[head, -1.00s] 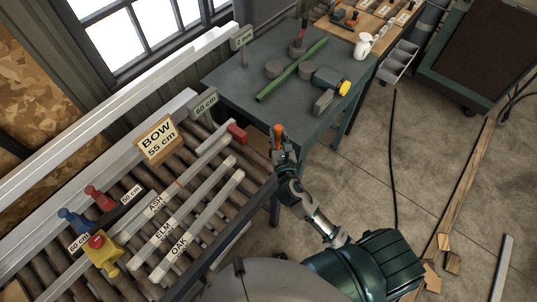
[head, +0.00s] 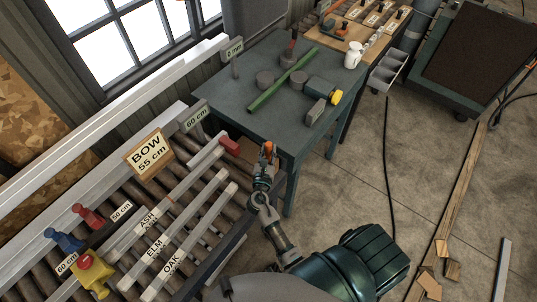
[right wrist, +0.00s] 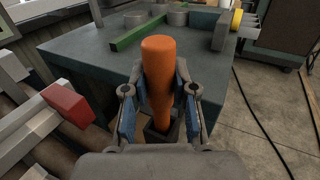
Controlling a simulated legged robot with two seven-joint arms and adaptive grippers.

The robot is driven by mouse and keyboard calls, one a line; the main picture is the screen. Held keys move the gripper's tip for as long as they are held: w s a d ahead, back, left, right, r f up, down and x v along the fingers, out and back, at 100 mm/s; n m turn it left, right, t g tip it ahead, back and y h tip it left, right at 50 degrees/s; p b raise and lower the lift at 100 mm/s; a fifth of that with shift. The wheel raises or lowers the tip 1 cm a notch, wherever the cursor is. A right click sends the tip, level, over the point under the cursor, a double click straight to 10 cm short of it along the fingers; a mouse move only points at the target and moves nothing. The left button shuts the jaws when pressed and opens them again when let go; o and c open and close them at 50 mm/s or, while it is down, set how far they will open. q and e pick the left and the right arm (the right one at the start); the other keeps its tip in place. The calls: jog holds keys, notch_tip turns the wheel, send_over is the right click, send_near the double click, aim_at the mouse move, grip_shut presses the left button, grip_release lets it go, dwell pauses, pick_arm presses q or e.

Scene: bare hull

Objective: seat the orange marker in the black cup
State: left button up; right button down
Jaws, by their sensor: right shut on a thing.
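My right gripper (head: 265,155) is shut on the orange marker (head: 269,146), in front of the blue-grey table's near edge. In the right wrist view the marker (right wrist: 159,72) stands nearly upright between the two fingers (right wrist: 161,100), its thick rounded end up. A dark, square-edged shape (right wrist: 178,131) surrounds the marker's lower end. It may be the black cup, but I cannot tell it from gripper parts or whether the marker sits in it. No cup shows clearly in the head view. My left gripper is not in view.
The blue-grey table (head: 222,96) carries a green bar (head: 282,80), grey discs and a yellow-ended tool. At left, a roller bench holds labelled strips, a red-ended bar (head: 229,146) and a BOW sign (head: 149,154). Open floor (head: 345,185) lies to the right.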

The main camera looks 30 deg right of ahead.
jog(key=shift+f, duration=0.7)
jog(key=shift+a, duration=0.15)
jog(key=c, duration=1.4)
grip_release()
jog(key=shift+f, duration=0.1)
jog(key=o, duration=0.5)
